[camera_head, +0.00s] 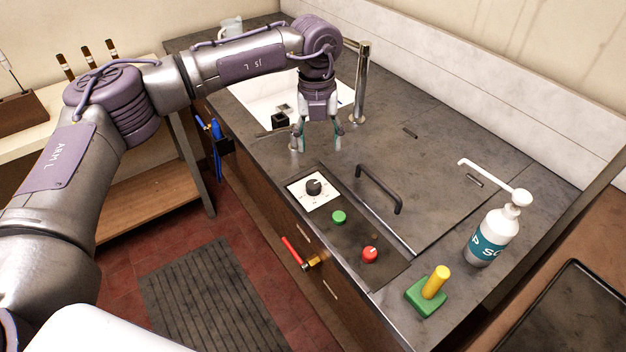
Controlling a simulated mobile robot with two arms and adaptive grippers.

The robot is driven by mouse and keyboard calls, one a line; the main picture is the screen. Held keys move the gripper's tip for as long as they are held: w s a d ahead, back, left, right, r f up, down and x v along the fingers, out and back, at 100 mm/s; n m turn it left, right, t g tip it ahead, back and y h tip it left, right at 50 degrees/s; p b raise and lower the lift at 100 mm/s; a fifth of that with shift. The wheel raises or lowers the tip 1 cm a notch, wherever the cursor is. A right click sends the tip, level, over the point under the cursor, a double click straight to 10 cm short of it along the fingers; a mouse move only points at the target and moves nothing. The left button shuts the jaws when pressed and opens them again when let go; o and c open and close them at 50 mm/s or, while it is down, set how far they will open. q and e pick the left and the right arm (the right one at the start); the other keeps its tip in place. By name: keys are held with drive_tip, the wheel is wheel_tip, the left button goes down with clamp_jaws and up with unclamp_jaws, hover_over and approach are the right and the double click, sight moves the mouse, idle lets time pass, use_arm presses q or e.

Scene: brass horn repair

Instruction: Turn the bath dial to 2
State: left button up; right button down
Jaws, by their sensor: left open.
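The bath dial (314,187) is a black knob on a white square plate with small marks, set in the dark control panel on the counter. The marks are too small to read, so I cannot tell its setting. My left gripper (318,146) is open and empty, pointing down over the counter just behind the dial, apart from it. My right gripper is not in view.
A green button (339,217) and a red knob (369,255) share the panel. A black handle (379,188) stands on the lid beside it. A tap (361,85), pump bottle (494,232) and green block with yellow peg (428,294) stand on the counter.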

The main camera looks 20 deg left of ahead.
sight(313, 184)
use_arm(q)
drive_tip(key=shift+y, duration=0.3)
drive_tip(key=f+p, duration=0.1)
drive_tip(key=f, duration=0.3)
drive_tip(key=a+f+p, duration=0.1)
drive_tip(key=f, duration=0.3)
drive_tip(key=f+p, duration=0.1)
drive_tip(key=f, duration=0.3)
drive_tip(key=shift+w+a, duration=0.1)
drive_tip(key=shift+a, duration=0.05)
drive_tip(key=shift+f+p, duration=0.3)
drive_tip(key=shift+f, duration=0.3)
drive_tip(key=c, duration=1.1)
